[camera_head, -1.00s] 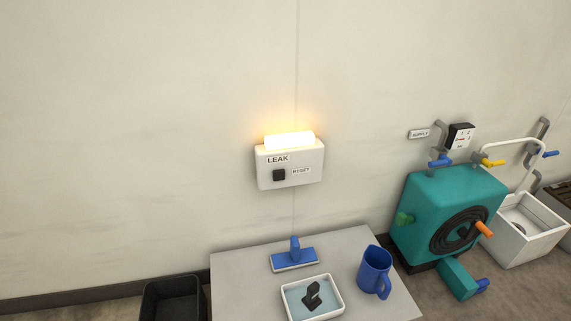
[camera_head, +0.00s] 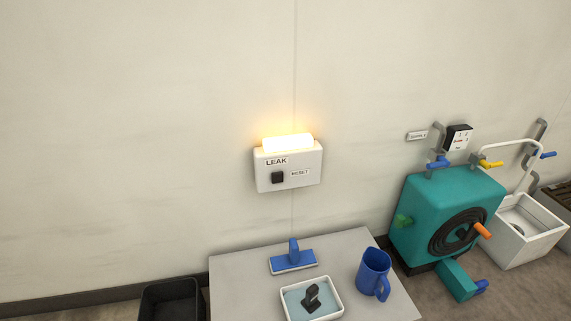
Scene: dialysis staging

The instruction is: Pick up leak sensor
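A small black upright piece (camera_head: 312,296), which looks like the leak sensor, stands in a shallow white tray (camera_head: 289,309) with a pale blue inside. The tray is on the grey table (camera_head: 235,275) near the bottom of the picture. On the wall above, a white box (camera_head: 290,170) marked LEAK has a lit yellow-white lamp (camera_head: 287,143) on top and a black button (camera_head: 278,178) labelled RESET. Neither of my grippers is in view.
A blue squeegee-like tool (camera_head: 293,259) lies behind the tray, and a blue jug (camera_head: 373,273) stands to its right. A black bin (camera_head: 170,299) is left of the table. A teal machine (camera_head: 445,215) and a white basin (camera_head: 528,230) stand at right.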

